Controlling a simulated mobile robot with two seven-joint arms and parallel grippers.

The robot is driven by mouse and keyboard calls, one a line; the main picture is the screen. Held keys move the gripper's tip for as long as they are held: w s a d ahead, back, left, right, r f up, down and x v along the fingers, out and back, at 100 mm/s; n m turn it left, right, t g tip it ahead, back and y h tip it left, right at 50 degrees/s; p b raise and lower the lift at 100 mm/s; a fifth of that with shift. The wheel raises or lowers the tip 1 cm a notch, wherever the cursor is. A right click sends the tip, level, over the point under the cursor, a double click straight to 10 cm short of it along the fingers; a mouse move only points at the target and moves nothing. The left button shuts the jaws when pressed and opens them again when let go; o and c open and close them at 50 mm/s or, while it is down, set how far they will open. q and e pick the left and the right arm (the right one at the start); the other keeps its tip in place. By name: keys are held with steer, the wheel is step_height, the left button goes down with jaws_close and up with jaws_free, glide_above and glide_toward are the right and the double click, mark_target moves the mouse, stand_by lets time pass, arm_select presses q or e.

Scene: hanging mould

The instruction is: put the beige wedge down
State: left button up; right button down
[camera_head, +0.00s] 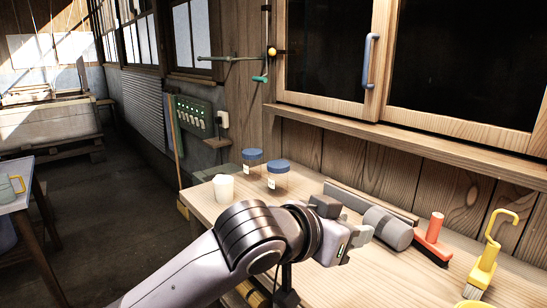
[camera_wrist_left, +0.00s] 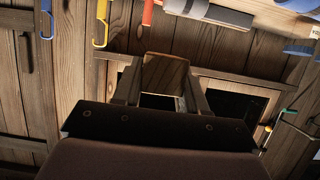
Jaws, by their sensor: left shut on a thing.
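My left gripper (camera_head: 354,222) reaches over the workbench from the lower left in the head view. In the left wrist view the left gripper (camera_wrist_left: 163,88) is shut on a brownish wooden block, which I take to be the beige wedge (camera_wrist_left: 166,72). The block sits between the two fingers, with its broad face towards the camera. In the head view I cannot make out the wedge; the gripper and wrist seem to hide it. My right gripper is in neither view.
The wooden workbench (camera_head: 203,203) carries a pale cup (camera_head: 223,187), two blue-lidded jars (camera_head: 252,161) (camera_head: 278,174), a grey cylinder (camera_head: 389,228), a red-handled brush (camera_head: 433,240) and a yellow-handled brush (camera_head: 484,267). The cylinder lies close beyond my gripper. A wooden cabinet (camera_head: 400,122) hangs above the back.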

arm_select(q)
steer(key=s+a+f+n+t+y, duration=0.2)
steer(key=a+f+n+y, duration=0.25)
steer(key=a, duration=0.65)
steer(key=s+a+f+n+t+y, duration=0.25)
steer(key=a+f, duration=0.35)
steer(key=a, duration=0.6)
steer(key=s+a+f+n+t+y, duration=0.15)
steer(key=a+f+n+y, duration=0.3)
steer(key=a, duration=0.65)
steer(key=w+d+r+m+g+h, duration=0.2)
steer(key=d+r+m+h, duration=0.2)
steer(key=d, duration=0.7)
steer(key=w+d+r+m+g+h, duration=0.2)
steer(key=d+r, duration=0.4)
steer(key=d, duration=0.6)
steer(key=w+d+r+m+g+h, duration=0.2)
steer(key=d+r+m+h, duration=0.3)
steer(key=d, duration=0.7)
steer(key=shift+d+r+m+g+h, duration=0.25)
steer(key=shift+r+m+g+h, duration=0.1)
steer(key=shift+m, duration=0.1)
steer(key=shift+w+d+r, duration=0.15)
steer(key=shift+d+r, duration=0.1)
steer(key=shift+d, duration=0.25)
step_height(320, 180, down, 16)
steer(key=shift+f, duration=0.1)
step_height(320, 180, down, 3)
steer(key=shift+f+p, duration=0.2)
steer(key=shift+p, duration=0.25)
